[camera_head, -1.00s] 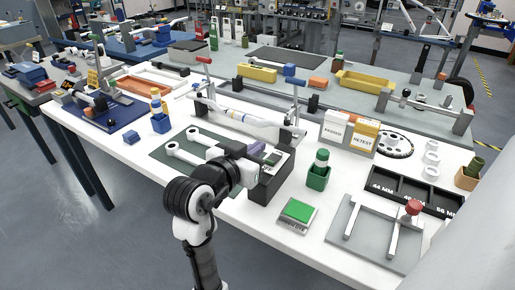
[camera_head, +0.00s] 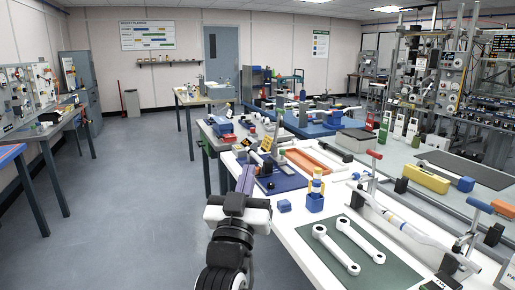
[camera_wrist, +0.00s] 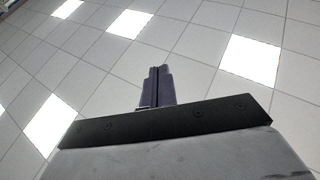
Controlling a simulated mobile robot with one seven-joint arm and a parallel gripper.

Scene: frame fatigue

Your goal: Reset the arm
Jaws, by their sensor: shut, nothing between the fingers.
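My gripper (camera_head: 246,178) is in the head view, at the left side of the white table, with its purple fingers pointing up and away. It is shut and empty. In the wrist view the closed fingers (camera_wrist: 157,86) stand against the ceiling tiles and light panels, with nothing between them. My arm is raised and folded near the lower middle of the head view, clear of the table's left edge. The gripper touches nothing that I can see.
A long clamp fixture (camera_head: 405,228) stands at right. Open grey floor (camera_head: 130,210) lies to the left.

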